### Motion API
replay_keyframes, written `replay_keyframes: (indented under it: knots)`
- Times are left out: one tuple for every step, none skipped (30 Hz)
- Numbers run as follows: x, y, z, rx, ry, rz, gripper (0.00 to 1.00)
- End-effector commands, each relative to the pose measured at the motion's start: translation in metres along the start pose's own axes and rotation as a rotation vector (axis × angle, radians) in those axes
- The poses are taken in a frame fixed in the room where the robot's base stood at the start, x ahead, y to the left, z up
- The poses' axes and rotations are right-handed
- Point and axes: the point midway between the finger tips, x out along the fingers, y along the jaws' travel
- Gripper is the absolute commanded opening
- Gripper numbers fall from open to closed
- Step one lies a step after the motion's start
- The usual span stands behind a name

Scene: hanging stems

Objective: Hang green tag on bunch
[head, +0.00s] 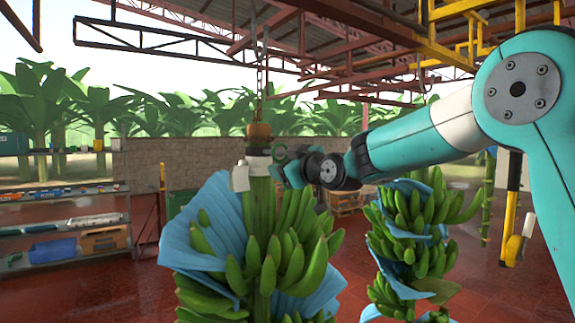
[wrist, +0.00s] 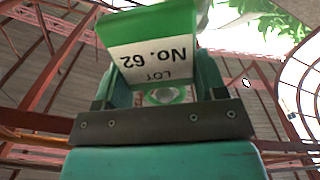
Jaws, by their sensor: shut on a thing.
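The green tag (wrist: 150,45) fills the upper middle of the wrist view, with a green band and a white label reading "LOT No. 62" upside down. My gripper (wrist: 163,82) is shut on it. A green ring shows between the fingers below the label. In the head view my gripper (head: 284,169) is close to the right of the upper stem of the near banana bunch (head: 262,235). A green ring-like edge shows beside it there; the label cannot be made out. I cannot tell whether the tag touches the stem.
The near bunch hangs from a chain (head: 262,80), with a blue cover (head: 208,235) around it. A white piece (head: 240,177) is at the stem's left side. A second bunch (head: 410,230) hangs to the right. Shelves (head: 65,225) with bins stand at the left.

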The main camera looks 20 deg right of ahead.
Motion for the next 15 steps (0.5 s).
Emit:
replay_keyframes:
  knots:
    - [0.0000,0.0001,-0.0001,0.000,0.000,0.000,0.35]
    - [0.0001,0.0001,-0.0001,0.000,0.000,0.000,0.35]
    - [0.0003,0.0001,-0.0002,0.000,0.000,0.000,0.35]
    - [0.0006,0.0001,-0.0002,0.000,0.000,0.000,0.35]
    - [0.0009,0.0001,-0.0002,0.000,0.000,0.000,0.35]
    - [0.0015,0.0001,-0.0002,0.000,0.000,0.000,0.35]
    - [0.0020,0.0002,-0.0002,0.000,0.000,0.000,0.35]
    - [0.0026,0.0002,-0.0002,0.000,0.000,0.000,0.35]
    - [0.0035,0.0002,-0.0003,0.000,0.000,0.000,0.35]
    - [0.0041,0.0002,-0.0003,0.000,0.001,0.000,0.35]
    - [0.0048,0.0002,-0.0004,0.000,0.001,0.000,0.35]
    - [0.0056,0.0003,-0.0004,0.000,0.001,0.000,0.35]
    - [0.0062,0.0003,-0.0004,0.000,0.000,0.000,0.35]
    - [0.0068,0.0003,-0.0004,0.000,0.000,0.000,0.35]
    - [0.0076,0.0003,-0.0005,0.000,0.001,0.000,0.35]
